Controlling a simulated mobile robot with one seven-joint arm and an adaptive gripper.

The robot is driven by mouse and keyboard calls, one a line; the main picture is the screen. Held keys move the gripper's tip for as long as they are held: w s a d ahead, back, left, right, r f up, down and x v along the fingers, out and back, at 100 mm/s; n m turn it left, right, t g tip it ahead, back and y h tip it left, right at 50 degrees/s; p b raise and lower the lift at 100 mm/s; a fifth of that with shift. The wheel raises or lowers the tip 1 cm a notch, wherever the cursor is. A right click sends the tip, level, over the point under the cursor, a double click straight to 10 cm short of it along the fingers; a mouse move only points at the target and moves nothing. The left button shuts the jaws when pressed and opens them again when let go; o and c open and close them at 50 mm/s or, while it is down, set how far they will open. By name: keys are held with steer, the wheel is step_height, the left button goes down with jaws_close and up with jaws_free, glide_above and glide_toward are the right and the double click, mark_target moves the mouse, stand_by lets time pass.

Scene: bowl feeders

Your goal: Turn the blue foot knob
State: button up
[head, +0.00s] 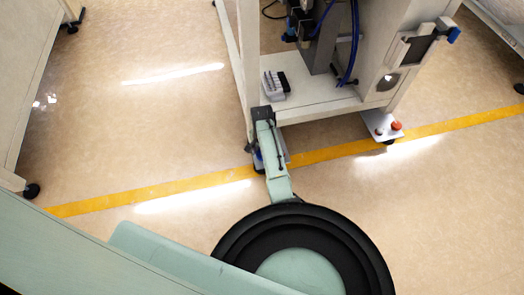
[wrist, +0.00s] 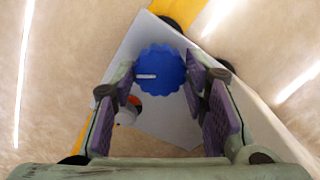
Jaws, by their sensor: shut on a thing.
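The blue foot knob (wrist: 160,70) is round with a scalloped rim and a short white mark that lies about level in the wrist view. It sits on a pale foot plate (wrist: 182,128). My gripper (wrist: 162,84) has its purple-padded fingers on the left and right sides of the knob and is shut on it. The finger pads hide parts of the knob's sides. In the head view my arm reaches to the machine's near left corner, and it largely hides the knob there.
In the head view, the machine frame (head: 320,105) stands over the corner. Another foot plate with a red knob (head: 397,126) is to the right. Floor with a yellow line (head: 130,194) is clear on the left.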

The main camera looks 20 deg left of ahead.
steer(key=shift+n+p, duration=1.25)
steer(key=shift+n, duration=1.35)
steer(key=o, duration=1.1)
steer(key=shift+o, duration=0.2)
steer(key=shift+r, duration=0.1)
step_height(320, 180, up, 12)
steer(key=shift+s, duration=0.1)
